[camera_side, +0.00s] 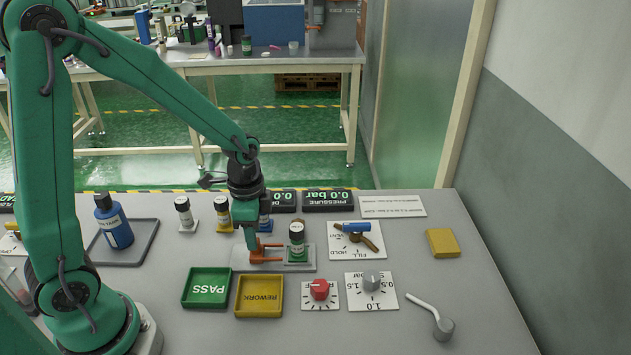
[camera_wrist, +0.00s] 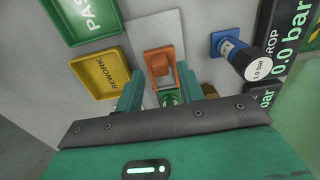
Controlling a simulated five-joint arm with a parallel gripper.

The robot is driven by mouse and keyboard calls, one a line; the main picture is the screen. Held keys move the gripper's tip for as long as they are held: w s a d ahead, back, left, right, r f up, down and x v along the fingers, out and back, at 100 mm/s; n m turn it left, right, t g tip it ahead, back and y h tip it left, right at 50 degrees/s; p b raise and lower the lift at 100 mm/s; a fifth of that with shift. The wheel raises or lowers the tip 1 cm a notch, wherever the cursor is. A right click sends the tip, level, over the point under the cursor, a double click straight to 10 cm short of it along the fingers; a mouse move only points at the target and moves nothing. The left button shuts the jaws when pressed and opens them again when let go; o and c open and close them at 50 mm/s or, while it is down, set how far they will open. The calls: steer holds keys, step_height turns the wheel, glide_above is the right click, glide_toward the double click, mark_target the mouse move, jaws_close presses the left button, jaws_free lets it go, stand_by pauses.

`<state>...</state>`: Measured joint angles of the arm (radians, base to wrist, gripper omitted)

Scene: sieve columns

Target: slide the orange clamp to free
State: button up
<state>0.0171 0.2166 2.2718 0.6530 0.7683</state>
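The orange clamp (camera_side: 266,254) sits low on a light grey plate (camera_side: 240,262). In the wrist view the orange clamp (camera_wrist: 160,64) lies just beyond and between my fingertips. My gripper (camera_side: 252,244) points down at the clamp from above. In the wrist view my gripper (camera_wrist: 158,82) has its two green fingers spread apart, with nothing seen held. Whether a finger touches the clamp I cannot tell. A green part shows between the fingers, mostly hidden by my gripper.
A green PASS tray (camera_side: 207,287) and a yellow REWORK tray (camera_side: 259,296) lie in front. A blue-based column (camera_wrist: 245,58) stands near my gripper.

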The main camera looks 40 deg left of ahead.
steer(key=shift+r, duration=1.55)
steer(key=shift+r, duration=0.1)
steer(key=shift+s+r, duration=0.15)
steer(key=shift+r, duration=0.4)
steer(key=s+r+n+t, duration=0.5)
steer(key=s+r+n, duration=0.4)
steer(key=r, duration=0.5)
steer(key=shift+s+a+r+t, duration=0.15)
steer(key=shift+s+a+t, duration=0.15)
steer(key=shift+s, duration=0.4)
